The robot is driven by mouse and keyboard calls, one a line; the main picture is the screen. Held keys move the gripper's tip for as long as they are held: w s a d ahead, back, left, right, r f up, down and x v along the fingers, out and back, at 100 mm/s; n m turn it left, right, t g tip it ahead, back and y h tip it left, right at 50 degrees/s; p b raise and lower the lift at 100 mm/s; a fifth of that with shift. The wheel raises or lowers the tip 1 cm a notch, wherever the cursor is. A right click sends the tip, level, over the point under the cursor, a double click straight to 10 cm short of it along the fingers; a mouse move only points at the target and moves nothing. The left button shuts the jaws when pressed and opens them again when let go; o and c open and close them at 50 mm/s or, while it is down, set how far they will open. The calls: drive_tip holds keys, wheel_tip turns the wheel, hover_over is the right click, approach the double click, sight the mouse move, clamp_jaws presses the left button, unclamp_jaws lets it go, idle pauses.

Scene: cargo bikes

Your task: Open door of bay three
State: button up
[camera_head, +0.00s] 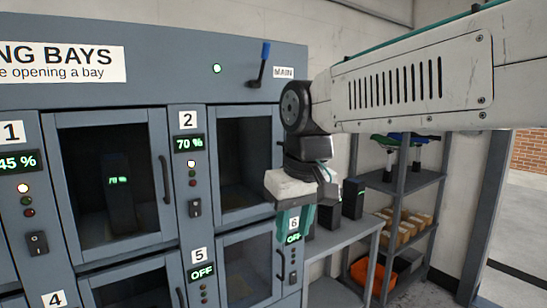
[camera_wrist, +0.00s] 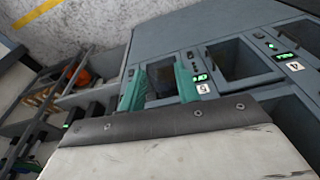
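The number plate for bay three is hidden behind my arm in the head view. By the layout, its door (camera_head: 243,158) is the upper right one, with a dark window, and it looks shut. My gripper (camera_head: 294,222) hangs in front of the cabinet's right edge, beside the bay 6 plate (camera_head: 293,223). In the wrist view its two teal fingers (camera_wrist: 159,88) are spread apart with nothing between them. A windowed bay (camera_wrist: 163,78) shows behind them.
The main lever (camera_head: 260,65) is on the cabinet top, beside a green light (camera_head: 217,68). Bay 2's door (camera_head: 115,180) is shut over a unit reading 70 %. A side table (camera_head: 345,235) and a shelf rack (camera_head: 410,183) with boxes and an orange bin stand right of the cabinet.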

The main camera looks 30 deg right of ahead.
drive_tip(key=w+d+r+t, duration=0.1)
drive_tip(key=w+d+r, duration=0.35)
drive_tip(key=w, duration=0.35)
drive_tip(key=w+d+r+m, duration=0.1)
drive_tip(key=w+d+r, duration=0.2)
drive_tip(key=w+d, duration=0.35)
drive_tip(key=w+d+r+t, duration=0.1)
drive_tip(key=w+d+r, duration=0.3)
drive_tip(key=w, duration=0.5)
drive_tip(key=shift+h, duration=0.3)
drive_tip(key=x, duration=0.6)
drive_tip(key=shift+d+f, duration=0.25)
drive_tip(key=shift+f, duration=0.15)
clamp_jaws()
